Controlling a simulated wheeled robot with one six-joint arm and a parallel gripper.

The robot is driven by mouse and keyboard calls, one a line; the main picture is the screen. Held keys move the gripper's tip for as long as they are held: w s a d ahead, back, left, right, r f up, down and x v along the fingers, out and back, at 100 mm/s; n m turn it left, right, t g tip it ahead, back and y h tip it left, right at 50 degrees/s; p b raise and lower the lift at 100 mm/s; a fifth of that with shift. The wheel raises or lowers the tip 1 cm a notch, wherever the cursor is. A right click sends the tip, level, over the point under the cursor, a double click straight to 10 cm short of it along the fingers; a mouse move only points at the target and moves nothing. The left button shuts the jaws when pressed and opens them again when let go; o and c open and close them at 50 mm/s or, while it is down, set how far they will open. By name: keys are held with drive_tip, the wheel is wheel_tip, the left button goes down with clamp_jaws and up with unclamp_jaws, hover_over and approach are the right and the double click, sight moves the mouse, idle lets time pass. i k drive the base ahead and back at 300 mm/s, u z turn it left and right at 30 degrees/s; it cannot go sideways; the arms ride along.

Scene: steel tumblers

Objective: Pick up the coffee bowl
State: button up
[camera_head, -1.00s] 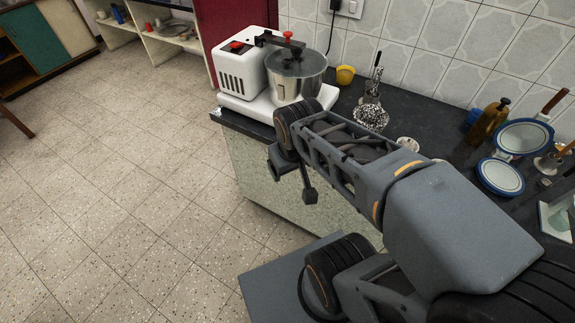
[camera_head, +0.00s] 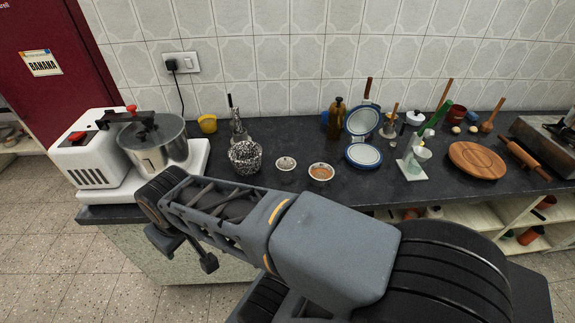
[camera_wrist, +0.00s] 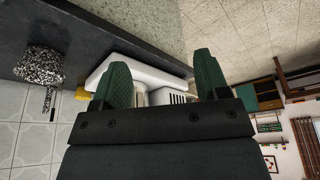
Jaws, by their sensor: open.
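Two small round bowls stand side by side on the dark counter (camera_head: 440,160) in the head view. One bowl (camera_head: 286,163) has pale, greyish contents; the other bowl (camera_head: 321,172), just to its right, has orange-brown contents. I cannot tell for sure which is the coffee bowl. Neither bowl shows in the wrist view. My gripper (camera_wrist: 161,78) is open, its two green fingers apart with nothing held between them. It is off to the left of the bowls, at the front of the counter. In the head view my arm extends left below the bowls.
A white mixer (camera_head: 90,160) with a steel pot (camera_head: 155,145) stands at the counter's left end. A speckled black-and-white container (camera_head: 245,157) is left of the bowls. Blue-rimmed enamel dishes (camera_head: 364,156), a bottle (camera_head: 337,120) and a wooden board (camera_head: 477,160) are to the right.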

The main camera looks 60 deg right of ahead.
sight(321, 174)
drive_tip(key=z, duration=2.25)
